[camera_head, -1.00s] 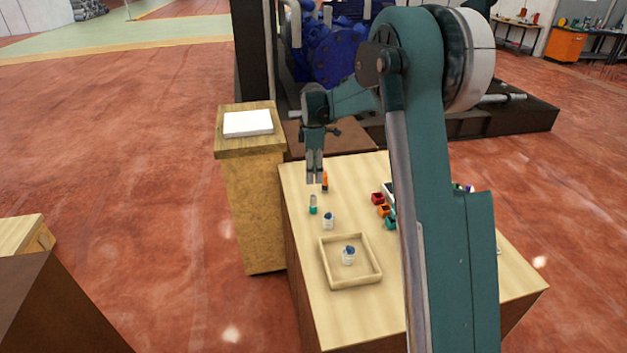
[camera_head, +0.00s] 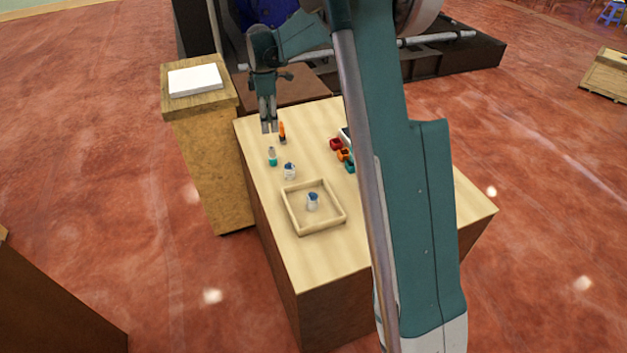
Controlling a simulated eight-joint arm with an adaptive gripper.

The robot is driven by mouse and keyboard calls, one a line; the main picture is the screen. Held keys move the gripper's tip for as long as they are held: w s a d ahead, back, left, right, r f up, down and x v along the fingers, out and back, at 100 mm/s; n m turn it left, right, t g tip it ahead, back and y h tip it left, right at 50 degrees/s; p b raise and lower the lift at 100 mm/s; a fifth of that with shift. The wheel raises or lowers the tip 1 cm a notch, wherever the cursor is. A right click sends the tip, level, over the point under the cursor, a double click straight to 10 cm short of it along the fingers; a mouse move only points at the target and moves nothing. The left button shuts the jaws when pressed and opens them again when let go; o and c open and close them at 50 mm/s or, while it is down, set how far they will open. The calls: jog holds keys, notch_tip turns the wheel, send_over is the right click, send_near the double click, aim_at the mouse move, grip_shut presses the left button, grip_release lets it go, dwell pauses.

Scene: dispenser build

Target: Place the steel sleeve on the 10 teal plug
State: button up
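A small upright piece with a teal bottom (camera_head: 272,162) and a grey metallic upper part (camera_head: 271,151) stands near the left edge of the table. The grey part looks like a steel sleeve, but it is too small to tell whether it is separate from the teal plug or how it sits. My gripper (camera_head: 268,130) points down just behind this piece, apart from it in the picture. Its two fingers are close together, and I cannot see whether they hold anything. An orange piece with a dark lower part (camera_head: 282,132) stands just right of the fingertips.
A white and blue cup-like piece (camera_head: 289,171) stands in front. Another (camera_head: 312,202) is inside a shallow wooden tray (camera_head: 287,207). Red (camera_head: 336,144), orange (camera_head: 345,155) and teal (camera_head: 350,167) bins sit at right, beside my arm. The table's front is clear.

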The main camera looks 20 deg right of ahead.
jog(key=s+r+m+t, duration=0.1)
jog(key=s+r+m, duration=0.2)
jog(key=s+r, duration=0.35)
jog(key=s+r+m+t, duration=0.15)
jog(key=s+r, duration=0.25)
jog(key=s, duration=0.6)
jog(key=s+r+m+t, duration=0.1)
jog(key=s+r+m, duration=0.2)
jog(key=s+r, duration=0.35)
jog(key=s+f+m+t, duration=0.1)
jog(key=s+f+m, duration=0.2)
jog(key=s, duration=1)
jog(key=s+f+m+t, duration=0.2)
jog(key=s+m, duration=0.3)
jog(key=s, duration=0.9)
jog(key=shift+f, duration=0.9)
jog(key=shift+m+t, duration=0.25)
notch_tip(320, 180, down, 10)
jog(key=b, duration=1)
